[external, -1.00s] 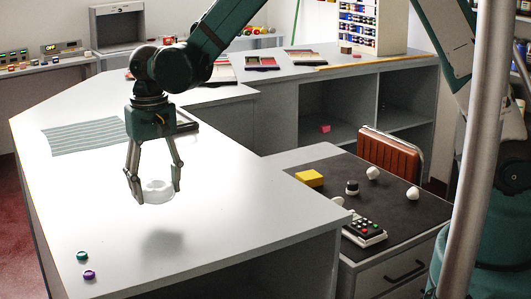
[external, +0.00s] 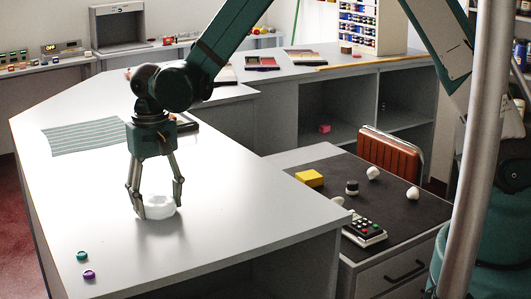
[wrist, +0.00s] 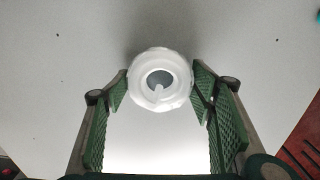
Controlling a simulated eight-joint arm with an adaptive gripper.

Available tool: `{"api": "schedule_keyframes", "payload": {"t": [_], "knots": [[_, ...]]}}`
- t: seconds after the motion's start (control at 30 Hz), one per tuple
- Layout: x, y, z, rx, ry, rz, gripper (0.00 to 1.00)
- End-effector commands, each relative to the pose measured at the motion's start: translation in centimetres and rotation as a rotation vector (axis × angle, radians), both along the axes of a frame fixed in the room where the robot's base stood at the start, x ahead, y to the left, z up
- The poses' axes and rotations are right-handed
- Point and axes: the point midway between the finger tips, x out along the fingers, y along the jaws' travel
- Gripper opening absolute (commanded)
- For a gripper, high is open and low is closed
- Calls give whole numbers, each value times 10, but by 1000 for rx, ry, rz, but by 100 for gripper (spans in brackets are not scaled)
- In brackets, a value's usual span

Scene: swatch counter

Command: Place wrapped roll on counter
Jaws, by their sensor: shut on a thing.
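The wrapped roll (external: 157,207) is a white, translucent ring-shaped roll with a hole in its middle. It lies flat between my fingers, at or just above the surface of the light grey counter (external: 240,190); I cannot tell for sure whether it touches. My gripper (external: 160,207) points straight down and is shut on the roll, one finger at each side. In the wrist view the roll (wrist: 160,62) sits between the green ribbed pads of my gripper (wrist: 160,88), its open core facing the camera.
A teal cap (external: 81,255) and a purple cap (external: 89,274) lie near the counter's front left. A striped sheet (external: 84,136) lies behind on the left. The lower dark desk (external: 385,195) holds a yellow block (external: 309,178) and a keypad device (external: 365,230). The counter around the roll is clear.

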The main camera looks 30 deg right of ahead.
Motion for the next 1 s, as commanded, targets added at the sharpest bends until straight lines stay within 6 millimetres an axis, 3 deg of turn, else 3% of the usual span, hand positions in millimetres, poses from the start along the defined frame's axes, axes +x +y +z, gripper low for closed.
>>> {"api": "schedule_keyframes", "payload": {"t": [0.23, 0.27, 0.37, 1.0], "knots": [[0, 0, -4, 0, 0, 0, 42], [0, 0, -4, 0, 0, 0, 57], [0, 0, -3, 0, 0, 0, 70], [0, 0, 7, 0, 0, 0, 70]]}}
